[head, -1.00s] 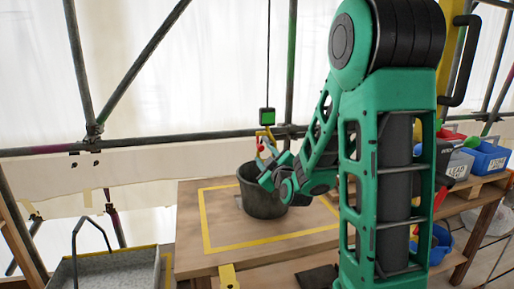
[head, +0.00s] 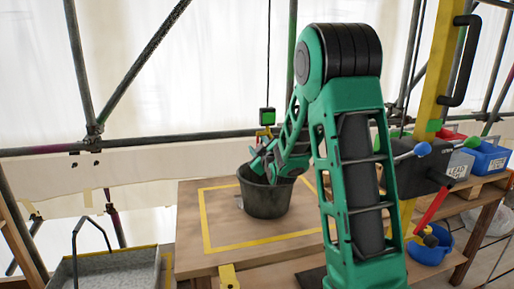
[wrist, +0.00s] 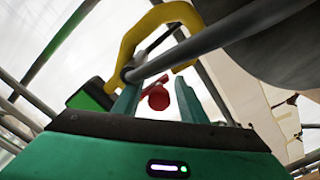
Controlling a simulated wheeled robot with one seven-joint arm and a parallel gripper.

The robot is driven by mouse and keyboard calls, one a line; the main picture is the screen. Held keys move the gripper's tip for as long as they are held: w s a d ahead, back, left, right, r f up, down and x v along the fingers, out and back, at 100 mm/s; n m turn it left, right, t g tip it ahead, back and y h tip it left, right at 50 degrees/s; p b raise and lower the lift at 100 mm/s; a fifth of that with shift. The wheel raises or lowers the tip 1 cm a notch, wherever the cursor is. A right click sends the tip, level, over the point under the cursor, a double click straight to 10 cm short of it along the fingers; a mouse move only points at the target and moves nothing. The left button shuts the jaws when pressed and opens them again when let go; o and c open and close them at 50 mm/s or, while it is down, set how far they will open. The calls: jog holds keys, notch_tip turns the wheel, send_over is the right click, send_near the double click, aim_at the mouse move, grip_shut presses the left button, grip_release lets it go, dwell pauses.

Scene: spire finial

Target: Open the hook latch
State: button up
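The yellow hook (wrist: 135,38) curves over a grey metal rod (wrist: 215,38), which looks like the bucket's handle, in the wrist view. A red latch knob (wrist: 158,98) shows just below the rod. My gripper (wrist: 157,92) is open, with one teal finger on each side of the red knob in the picture; I cannot tell whether either touches it. In the head view the hook (head: 265,133) hangs under a green and black box (head: 267,116) on a cable. My gripper (head: 262,164) is by the bucket's (head: 266,200) rim, and its fingertips are hard to make out.
The bucket stands on a wooden table (head: 190,240) inside a yellow outline. Scaffold bars run behind. A grey tub (head: 110,272) is at lower left. Bins (head: 488,157) and a dark box with levers (head: 425,170) are at right.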

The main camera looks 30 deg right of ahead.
jog(key=c, duration=0.9)
jog(key=shift+d, duration=0.3)
jog(key=shift+a, duration=0.45)
jog(key=shift+c, duration=0.3)
jog(key=shift+w+a+r+m, duration=0.1)
jog(key=shift+a+m, duration=0.15)
jog(key=shift+m, duration=0.4)
jog(key=shift+w+a+r+m, duration=0.1)
jog(key=shift+a+m, duration=0.1)
jog(key=shift+m, duration=0.45)
grip_shut()
jog(key=shift+w+a+r+m, duration=0.1)
jog(key=shift+a+r+m, duration=0.45)
jog(key=shift+m, duration=2.3)
jog(key=shift+w+a+r+m, duration=0.1)
jog(key=shift+r+m, duration=0.75)
jog(key=shift+m, duration=2.05)
jog(key=shift+w+a+r+m, duration=0.1)
jog(key=shift+a+r+m, duration=0.45)
jog(key=shift+m, duration=2.3)
jog(key=shift+d+r, duration=0.2)
jog(key=shift+d, duration=0.05)
